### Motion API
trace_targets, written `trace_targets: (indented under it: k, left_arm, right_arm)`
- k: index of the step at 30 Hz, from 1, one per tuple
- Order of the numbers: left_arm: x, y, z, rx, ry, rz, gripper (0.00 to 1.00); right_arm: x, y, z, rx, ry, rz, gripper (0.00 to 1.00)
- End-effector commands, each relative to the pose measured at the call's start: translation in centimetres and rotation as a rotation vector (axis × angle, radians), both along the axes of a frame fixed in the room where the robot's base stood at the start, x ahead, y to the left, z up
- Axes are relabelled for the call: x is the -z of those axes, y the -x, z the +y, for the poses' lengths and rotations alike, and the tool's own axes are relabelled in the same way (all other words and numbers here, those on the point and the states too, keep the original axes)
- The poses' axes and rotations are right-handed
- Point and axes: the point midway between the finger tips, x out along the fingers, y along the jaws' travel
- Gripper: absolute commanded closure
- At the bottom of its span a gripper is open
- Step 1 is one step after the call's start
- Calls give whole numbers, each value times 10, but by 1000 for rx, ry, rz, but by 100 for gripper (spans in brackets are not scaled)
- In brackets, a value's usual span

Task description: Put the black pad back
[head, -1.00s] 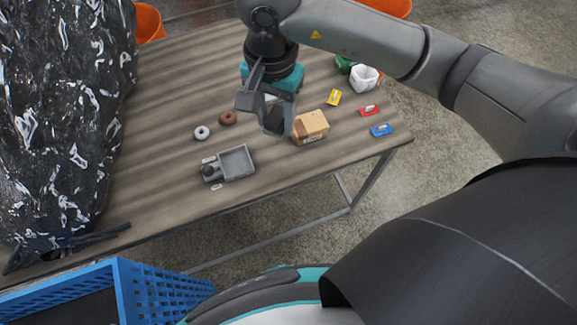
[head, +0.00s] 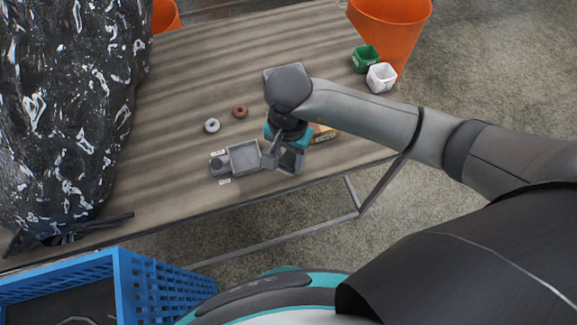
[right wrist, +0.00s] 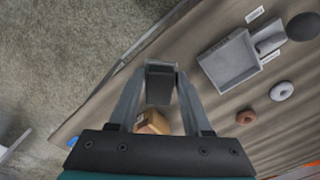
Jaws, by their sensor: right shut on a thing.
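My right gripper (head: 279,160) is shut on the black pad (head: 291,161), a dark, flat-sided block. The right wrist view shows the pad (right wrist: 160,84) between the tips of both fingers. The gripper is over the table, just right of a shallow grey square tray (head: 258,157). In the right wrist view the tray (right wrist: 232,82) lies up and right of the pad, apart from it and empty. A dark round piece (head: 218,163) sits at the tray's left side, with small white labels near it. My left gripper is not in view.
A cardboard box (head: 325,133) is partly hidden behind the right gripper. A white ring (head: 212,125) and a brown ring (head: 240,111) lie behind the tray. A blue crate (head: 125,285) is front left.

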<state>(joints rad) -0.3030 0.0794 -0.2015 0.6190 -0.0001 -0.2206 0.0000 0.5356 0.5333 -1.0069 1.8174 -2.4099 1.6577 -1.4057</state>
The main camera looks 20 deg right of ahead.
Motion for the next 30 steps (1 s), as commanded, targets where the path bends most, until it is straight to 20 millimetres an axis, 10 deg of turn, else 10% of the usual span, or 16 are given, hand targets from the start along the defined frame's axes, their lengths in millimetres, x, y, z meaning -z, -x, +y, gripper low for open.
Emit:
trace_targets:
  k: [8, 19, 20, 30]
  left_arm:
    - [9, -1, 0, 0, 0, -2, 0]
    - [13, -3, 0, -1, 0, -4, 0]
    - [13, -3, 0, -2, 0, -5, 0]
    - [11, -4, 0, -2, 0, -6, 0]
  right_arm:
    - [39, 1, 0, 0, 1, 4, 96]
    - [43, 0, 0, -1, 1, 1, 96]
    - [43, 1, 0, -1, 1, 1, 50]
    - [42, 1, 0, -1, 1, 2, 21]
